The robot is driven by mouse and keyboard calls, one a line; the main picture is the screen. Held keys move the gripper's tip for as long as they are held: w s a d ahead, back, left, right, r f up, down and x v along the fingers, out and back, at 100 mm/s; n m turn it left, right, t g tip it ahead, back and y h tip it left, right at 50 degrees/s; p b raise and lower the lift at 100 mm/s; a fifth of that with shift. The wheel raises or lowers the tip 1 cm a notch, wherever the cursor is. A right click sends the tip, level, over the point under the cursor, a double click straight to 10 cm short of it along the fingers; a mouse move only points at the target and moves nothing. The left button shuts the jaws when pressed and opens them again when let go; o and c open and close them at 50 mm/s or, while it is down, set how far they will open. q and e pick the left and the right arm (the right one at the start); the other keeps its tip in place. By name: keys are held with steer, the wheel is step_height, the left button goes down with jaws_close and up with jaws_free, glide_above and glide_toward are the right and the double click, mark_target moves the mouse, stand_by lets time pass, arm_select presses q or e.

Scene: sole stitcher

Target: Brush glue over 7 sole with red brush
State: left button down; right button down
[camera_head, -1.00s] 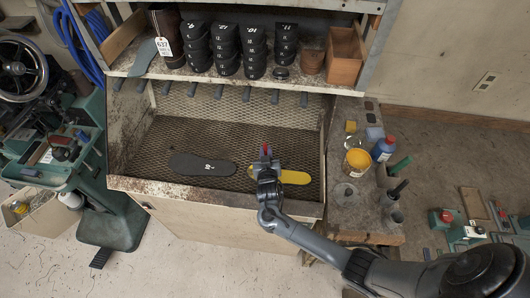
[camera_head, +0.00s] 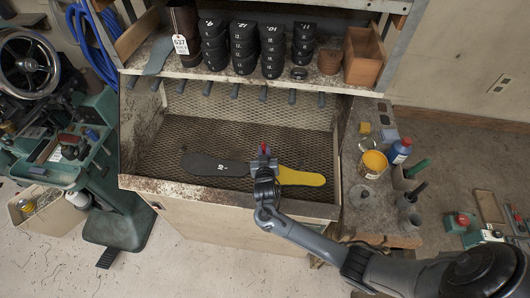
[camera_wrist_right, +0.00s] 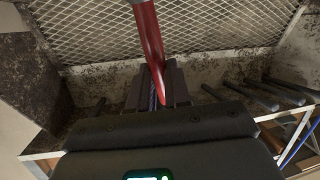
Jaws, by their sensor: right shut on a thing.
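A black sole (camera_head: 208,165) with a small white marking lies flat on the mesh bed in the head view; the marking is too small to read surely. A yellow sole (camera_head: 303,177) lies to its right, its left end hidden by my gripper. My right gripper (camera_head: 264,166) is over the gap between the two soles, shut on the red brush. The brush's red handle (camera_wrist_right: 149,35) rises from between the fingers (camera_wrist_right: 157,90) in the right wrist view. The bristles are hidden, so contact with a sole cannot be told. My left gripper is not in view.
The mesh bed (camera_head: 230,115) has a raised metal front edge. An open yellow pot (camera_head: 373,163) and a blue bottle (camera_head: 400,151) stand on the right ledge. Above, a shelf holds stacks of black numbered pieces (camera_head: 244,47) and a wooden box (camera_head: 363,55).

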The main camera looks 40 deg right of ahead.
step_height(320, 180, up, 8)
steer(key=w+a+p, duration=0.2)
steer(key=p, duration=0.4)
steer(key=shift+w+a, duration=0.2)
steer(key=shift+w, duration=0.1)
stand_by(0.5)
stand_by(0.3)
